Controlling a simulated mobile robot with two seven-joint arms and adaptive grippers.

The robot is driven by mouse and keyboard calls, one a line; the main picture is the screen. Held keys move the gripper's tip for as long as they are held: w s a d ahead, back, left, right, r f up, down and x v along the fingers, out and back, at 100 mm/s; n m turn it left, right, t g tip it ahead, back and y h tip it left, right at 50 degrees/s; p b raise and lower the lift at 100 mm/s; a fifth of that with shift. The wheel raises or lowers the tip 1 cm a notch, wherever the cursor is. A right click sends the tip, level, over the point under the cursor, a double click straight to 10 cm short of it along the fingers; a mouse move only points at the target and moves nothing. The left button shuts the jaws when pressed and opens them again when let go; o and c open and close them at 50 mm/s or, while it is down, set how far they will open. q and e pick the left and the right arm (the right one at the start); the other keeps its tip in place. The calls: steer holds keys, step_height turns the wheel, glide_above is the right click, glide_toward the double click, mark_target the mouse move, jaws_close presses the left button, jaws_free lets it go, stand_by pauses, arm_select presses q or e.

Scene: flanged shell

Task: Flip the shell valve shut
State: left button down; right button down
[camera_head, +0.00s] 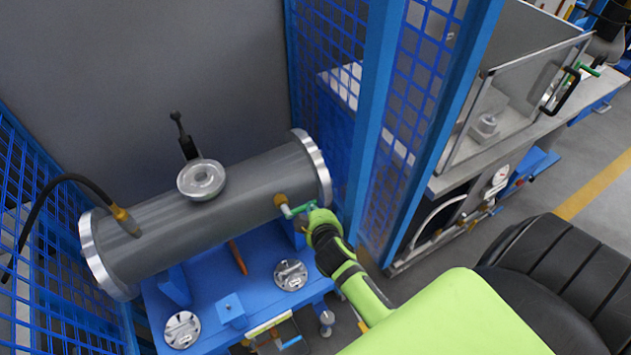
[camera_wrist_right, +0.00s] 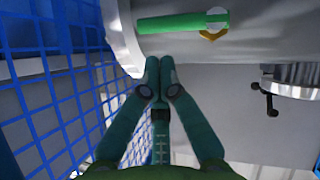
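The grey flanged shell (camera_head: 235,193) lies across a blue stand. Its valve, with a green lever (camera_head: 301,209) and a brass fitting (camera_head: 281,200), sits near the right end. In the right wrist view the green lever (camera_wrist_right: 172,23) runs sideways beside a brass piece (camera_wrist_right: 213,34). My right gripper (camera_head: 316,215) is at the lever's right end in the head view. In the wrist view its fingertips (camera_wrist_right: 159,63) are together, with nothing seen between them, just below the lever. I cannot tell whether they touch it. My left gripper is not in view.
Blue mesh fencing (camera_head: 335,40) and a blue post (camera_head: 385,100) stand close right of the shell. A round flanged port (camera_head: 201,179) rises on top. A black hose (camera_head: 60,180) joins the left end. The blue stand (camera_head: 205,285) holds round metal parts.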

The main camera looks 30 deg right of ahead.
steer(key=v, duration=0.8)
steer(key=shift+s, duration=0.15)
steer(key=shift+r, duration=0.1)
steer(key=s+a+f+g+y, duration=0.1)
steer(key=s+a+f+g, duration=0.15)
steer(key=f, duration=0.55)
steer(key=s+a+f+n+g+y, duration=0.1)
steer(key=s+a+f, duration=0.1)
steer(key=s+f, duration=0.35)
steer(key=s+a+f+g+y, duration=0.1)
steer(key=a+f+y, duration=0.1)
steer(key=f, duration=0.8)
steer(key=s+d+f+g, duration=0.1)
steer(key=s+f+g, duration=0.1)
steer(key=s+f, duration=0.2)
steer(key=s+d+f+g, duration=0.1)
steer(key=s+f, duration=0.4)
steer(key=s, duration=0.6)
steer(key=s+d+f+g+b, duration=0.1)
steer(key=s+d+f+g, duration=0.1)
steer(key=s+f, duration=0.3)
steer(key=s+g, duration=0.1)
steer(key=s, duration=0.2)
steer(key=shift+s+m, duration=0.15)
steer(key=shift+m, duration=0.15)
steer(key=shift+s+f, duration=0.1)
steer(key=shift+s, duration=0.05)
